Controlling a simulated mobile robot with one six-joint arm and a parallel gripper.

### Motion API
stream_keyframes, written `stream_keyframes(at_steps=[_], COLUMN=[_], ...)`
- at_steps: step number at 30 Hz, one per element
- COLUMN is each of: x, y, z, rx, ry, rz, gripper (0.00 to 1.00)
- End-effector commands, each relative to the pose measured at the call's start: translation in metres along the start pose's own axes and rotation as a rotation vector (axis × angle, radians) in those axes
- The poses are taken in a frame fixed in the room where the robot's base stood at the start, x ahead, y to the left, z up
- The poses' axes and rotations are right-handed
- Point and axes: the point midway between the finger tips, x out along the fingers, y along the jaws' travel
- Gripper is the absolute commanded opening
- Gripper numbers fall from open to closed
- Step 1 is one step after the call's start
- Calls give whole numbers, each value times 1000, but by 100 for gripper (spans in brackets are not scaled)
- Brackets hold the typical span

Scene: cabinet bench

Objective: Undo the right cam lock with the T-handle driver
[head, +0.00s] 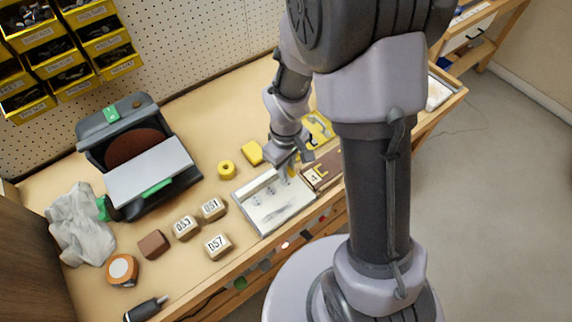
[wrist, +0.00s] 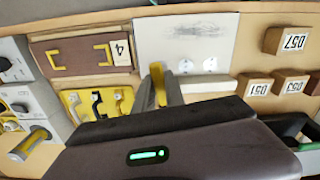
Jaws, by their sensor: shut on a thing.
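My gripper (head: 288,166) is shut on the yellow T-handle driver (wrist: 157,76), whose yellow part shows between the fingertips in the wrist view (wrist: 160,94). The driver is over the right end of the white panel (head: 273,210), which also shows in the wrist view (wrist: 188,28). Two round cam locks show on the panel: one nearer the driver (wrist: 185,65) and one farther from it (wrist: 210,64). The spot under the driver is hidden by the driver and fingers, so I cannot tell whether its tip sits in a lock.
A brown panel (wrist: 80,48) with yellow handles and a "4" label lies beside the white panel. A yellow tray (wrist: 70,100) holds dark and pale hooks. Numbered wooden blocks (head: 217,246) stand left of the panel. A yellow ring (head: 227,170) and yellow block (head: 252,153) lie behind it.

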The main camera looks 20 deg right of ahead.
Motion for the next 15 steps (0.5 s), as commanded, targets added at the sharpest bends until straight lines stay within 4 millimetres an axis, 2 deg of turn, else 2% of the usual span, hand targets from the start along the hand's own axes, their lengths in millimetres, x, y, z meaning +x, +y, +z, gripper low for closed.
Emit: stream_keyframes(at_steps=[11, 15], x=[1, -1], y=[0, 0], z=[0, 0], rx=[-2, -191], ry=[0, -1], rz=[0, -1], gripper=[0, 0])
